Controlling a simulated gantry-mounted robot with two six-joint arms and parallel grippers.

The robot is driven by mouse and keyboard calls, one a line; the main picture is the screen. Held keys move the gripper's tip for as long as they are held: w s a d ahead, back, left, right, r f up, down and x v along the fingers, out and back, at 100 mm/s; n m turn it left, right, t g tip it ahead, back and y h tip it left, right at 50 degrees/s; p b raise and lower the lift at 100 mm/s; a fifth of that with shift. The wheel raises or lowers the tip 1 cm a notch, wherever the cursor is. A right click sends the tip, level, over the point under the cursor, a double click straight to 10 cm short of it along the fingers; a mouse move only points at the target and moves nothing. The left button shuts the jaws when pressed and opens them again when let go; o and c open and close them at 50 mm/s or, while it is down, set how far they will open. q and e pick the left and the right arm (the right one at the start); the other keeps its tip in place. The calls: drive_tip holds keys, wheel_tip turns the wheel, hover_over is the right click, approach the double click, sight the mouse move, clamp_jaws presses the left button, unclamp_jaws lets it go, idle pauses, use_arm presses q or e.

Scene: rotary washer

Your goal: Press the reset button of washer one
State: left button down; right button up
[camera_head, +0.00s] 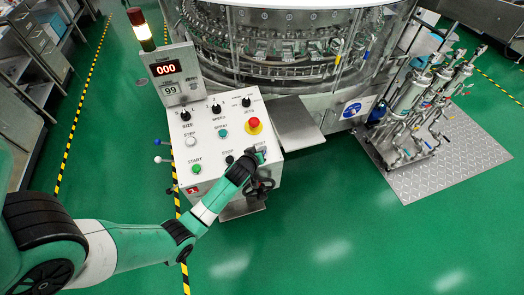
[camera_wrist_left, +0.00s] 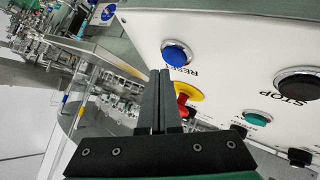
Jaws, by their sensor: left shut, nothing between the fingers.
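The washer's white control panel (camera_head: 218,135) has a red label (camera_head: 193,190) with what looks like a 1 on its lower left. In the left wrist view the round blue reset button (camera_wrist_left: 176,53) sits on the white panel, its word RESET partly hidden by my fingers. In the head view my gripper covers the reset button's area. My left gripper (camera_head: 259,157) is at the panel's lower right corner. Its fingers are together and empty, and in the left wrist view their tips (camera_wrist_left: 160,72) lie just below the blue button. I cannot tell whether they touch it.
Near the gripper are a black stop button (camera_head: 229,160) and a red emergency button (camera_head: 253,123) with a yellow collar. A green start button (camera_head: 196,168) is at the panel's left. The big round washer (camera_head: 290,45) stands behind. Green floor (camera_head: 330,230) is free in front.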

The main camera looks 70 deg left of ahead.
use_arm(q)
drive_tip(key=shift+f, duration=0.1)
idle(0.3)
drive_tip(key=shift+a+f+b, duration=0.15)
drive_tip(key=shift+f+b, duration=0.15)
drive_tip(key=shift+b, duration=0.1)
drive_tip(key=shift+a+f+b, duration=0.1)
drive_tip(key=shift+f+b, duration=0.3)
idle(0.5)
idle(0.3)
drive_tip(key=shift+d+r+p, duration=0.25)
drive_tip(key=shift+r+p, duration=0.5)
drive_tip(key=shift+r, duration=0.05)
drive_tip(key=r+p, duration=0.2)
drive_tip(key=d+r+p, duration=0.1)
drive_tip(key=r+p, duration=0.1)
drive_tip(key=shift+s+d+r, duration=0.1)
drive_tip(key=shift+d+r, duration=0.05)
drive_tip(key=shift+r, duration=0.25)
